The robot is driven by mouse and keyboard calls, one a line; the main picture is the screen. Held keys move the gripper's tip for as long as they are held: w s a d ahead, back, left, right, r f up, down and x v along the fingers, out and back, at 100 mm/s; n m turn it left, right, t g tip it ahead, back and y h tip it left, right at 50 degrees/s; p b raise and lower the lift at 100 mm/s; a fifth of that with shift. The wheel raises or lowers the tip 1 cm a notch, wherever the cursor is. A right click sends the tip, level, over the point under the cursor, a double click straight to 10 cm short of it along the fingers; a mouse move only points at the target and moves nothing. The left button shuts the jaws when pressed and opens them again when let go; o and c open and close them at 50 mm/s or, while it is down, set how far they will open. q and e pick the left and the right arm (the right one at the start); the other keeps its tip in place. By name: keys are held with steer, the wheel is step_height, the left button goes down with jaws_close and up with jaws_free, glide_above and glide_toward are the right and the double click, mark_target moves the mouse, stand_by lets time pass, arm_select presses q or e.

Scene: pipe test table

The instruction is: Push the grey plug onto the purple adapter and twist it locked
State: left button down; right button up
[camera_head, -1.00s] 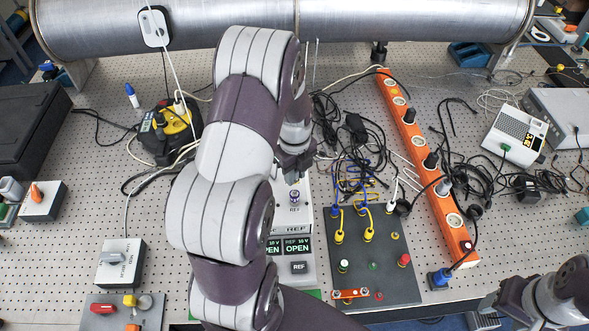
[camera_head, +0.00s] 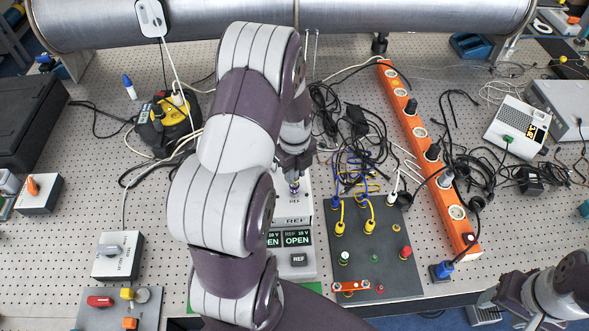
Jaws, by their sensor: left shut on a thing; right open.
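The purple adapter (camera_head: 294,188) stands upright on the top of a white instrument box (camera_head: 299,209), partly covered by my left gripper. My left gripper (camera_head: 294,177) points down directly over the adapter, very close to it. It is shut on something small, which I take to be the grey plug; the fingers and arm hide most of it. I cannot tell whether plug and adapter touch. My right gripper (camera_head: 490,303) is open at the lower right, off the table's front edge and far from the adapter.
The box has green "OPEN" displays (camera_head: 297,239). A dark panel (camera_head: 390,265) with yellow and blue plugs stands close to its right. Black cables (camera_head: 355,125) and an orange power strip (camera_head: 420,140) lie further right. A large metal pipe (camera_head: 230,18) spans the back.

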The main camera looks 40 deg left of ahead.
arm_select(q)
steer(key=shift+f+b, duration=0.85)
steer(key=shift+f, duration=0.55)
stand_by(0.5)
steer(key=c, duration=1.5)
jaws_free()
jaws_close()
steer(key=shift+m, duration=0.9)
steer(key=m, duration=0.3)
steer(key=shift+f+m+p, duration=0.1)
steer(key=shift+m+p, duration=0.2)
steer(key=shift+p, duration=0.1)
steer(key=o, duration=0.7)
jaws_free()
